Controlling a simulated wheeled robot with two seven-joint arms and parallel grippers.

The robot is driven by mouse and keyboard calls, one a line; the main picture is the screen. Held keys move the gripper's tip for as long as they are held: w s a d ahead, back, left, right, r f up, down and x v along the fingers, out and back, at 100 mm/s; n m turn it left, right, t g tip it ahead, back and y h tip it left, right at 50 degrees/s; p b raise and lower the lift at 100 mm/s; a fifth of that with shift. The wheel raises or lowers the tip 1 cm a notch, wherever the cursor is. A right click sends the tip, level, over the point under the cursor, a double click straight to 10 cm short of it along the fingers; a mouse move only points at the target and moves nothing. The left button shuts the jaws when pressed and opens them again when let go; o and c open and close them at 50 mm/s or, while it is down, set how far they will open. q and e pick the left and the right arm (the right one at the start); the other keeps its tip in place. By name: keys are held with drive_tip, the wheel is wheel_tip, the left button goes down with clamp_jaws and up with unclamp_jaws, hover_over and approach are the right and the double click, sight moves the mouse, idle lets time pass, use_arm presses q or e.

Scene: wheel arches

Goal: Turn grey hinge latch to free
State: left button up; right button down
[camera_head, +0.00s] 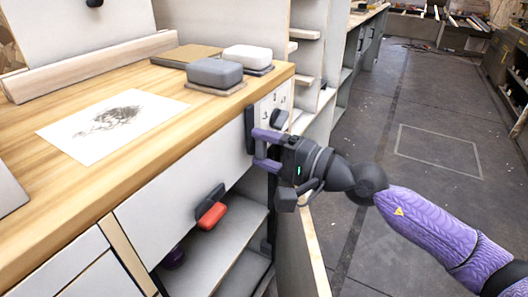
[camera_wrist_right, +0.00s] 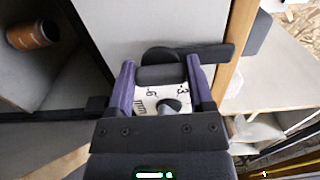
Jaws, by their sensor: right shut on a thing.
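The grey hinge latch (camera_wrist_right: 205,55) is a dark bar with a rounded hub on the white cabinet front, in the right wrist view. In the head view, a dark upright piece (camera_head: 250,128) at the cabinet corner looks like the same latch. My right gripper (camera_head: 259,149) reaches it from the right with purple fingers. In the wrist view my right gripper (camera_wrist_right: 160,74) is shut on the latch's dark grip, one finger on each side. The fingers hide part of the latch in the head view. My left gripper is out of view.
A white plate (camera_head: 270,104) with markings and a dark knob (camera_head: 279,118) is beside the latch. The wooden counter (camera_head: 120,165) bears a drawing and boxes. Open shelves are below; the floor at right is clear.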

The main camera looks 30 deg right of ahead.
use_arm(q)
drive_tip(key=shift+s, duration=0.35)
use_arm(e)
drive_tip(key=shift+f, duration=0.1)
